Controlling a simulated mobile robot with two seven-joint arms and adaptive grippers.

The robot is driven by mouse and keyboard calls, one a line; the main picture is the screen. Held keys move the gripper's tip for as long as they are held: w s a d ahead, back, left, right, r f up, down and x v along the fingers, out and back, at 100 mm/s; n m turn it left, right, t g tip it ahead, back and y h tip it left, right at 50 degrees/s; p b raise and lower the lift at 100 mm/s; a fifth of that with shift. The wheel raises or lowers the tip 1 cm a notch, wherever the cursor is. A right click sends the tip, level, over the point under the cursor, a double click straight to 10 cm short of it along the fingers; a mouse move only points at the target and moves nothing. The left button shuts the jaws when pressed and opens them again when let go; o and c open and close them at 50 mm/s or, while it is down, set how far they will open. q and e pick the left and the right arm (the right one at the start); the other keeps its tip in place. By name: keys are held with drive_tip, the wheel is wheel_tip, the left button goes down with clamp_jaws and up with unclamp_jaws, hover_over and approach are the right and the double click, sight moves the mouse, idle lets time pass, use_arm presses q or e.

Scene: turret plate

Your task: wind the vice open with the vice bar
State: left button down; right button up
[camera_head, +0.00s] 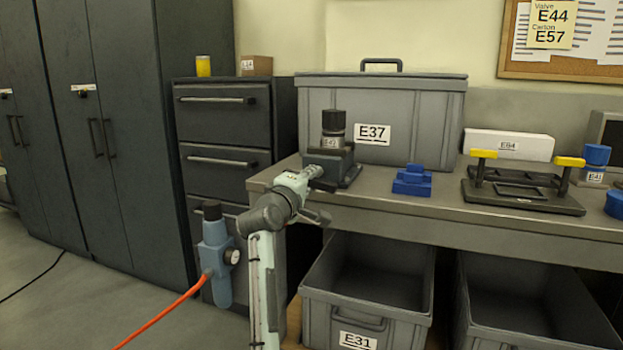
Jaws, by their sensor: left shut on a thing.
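The dark grey vice (347,172) stands on the left end of the workbench. A dark cylindrical part (333,125) with a pale label stands upright at its top. My left gripper (317,174) is at the near left side of the vice, with its arm coming up from below. It is shut on what appears to be the vice bar (323,186), a small dark piece at the front of the vice. The fingers cover most of the bar, and how far the jaws stand apart is too small to tell. My right gripper is not in view.
A grey lidded crate (425,125) stands behind the vice. A blue block (412,181) and a dark fixture with yellow handles (523,204) lie to the right. A light blue tool (216,260) with an orange hose hangs left of my arm. Open bins (368,312) sit below the bench.

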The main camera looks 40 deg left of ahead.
use_arm(q)
drive_tip(key=shift+w+d+r+n, duration=0.1)
drive_tip(key=shift+d+r+n, duration=0.05)
drive_tip(key=shift+n, duration=0.45)
drive_tip(key=c, duration=1.4)
unclamp_jaws()
drive_tip(key=shift+v, duration=3.75)
